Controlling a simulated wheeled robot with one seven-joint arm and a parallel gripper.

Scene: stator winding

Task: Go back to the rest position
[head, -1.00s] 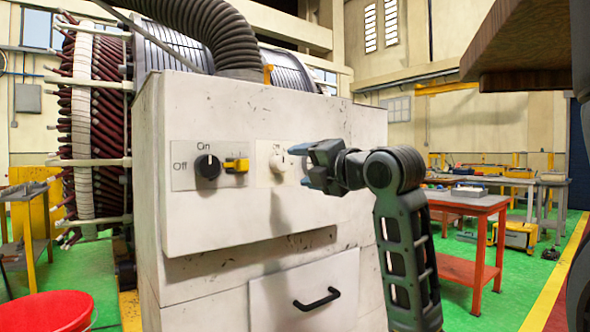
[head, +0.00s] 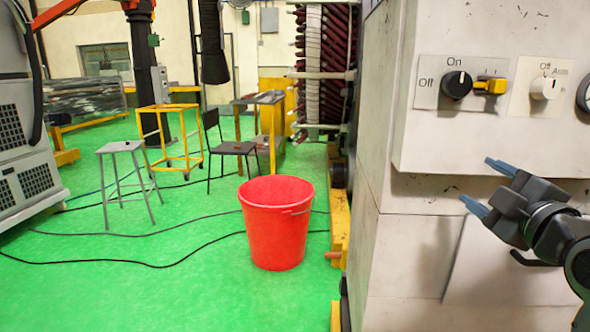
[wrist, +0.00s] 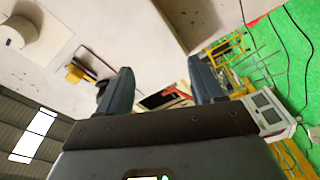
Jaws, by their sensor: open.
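My gripper (head: 482,184) is at the right of the head view, in front of the white control cabinet (head: 411,250) and below its switch panel. Its two blue-grey fingers are apart with nothing between them, and they point left. In the wrist view the open fingers (wrist: 160,88) show with a gap between them. On the cabinet face are a black On/Off knob (head: 457,85), a yellow padlock-like part (head: 491,86) and a white knob (head: 544,88). The fingers are apart from all of these.
A red bucket (head: 277,228) stands on the green floor left of the cabinet. A grey stool (head: 123,149), a dark chair (head: 232,147) and a yellow frame (head: 170,135) stand behind it. Black cables cross the floor. A grey machine (head: 22,135) is at the far left.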

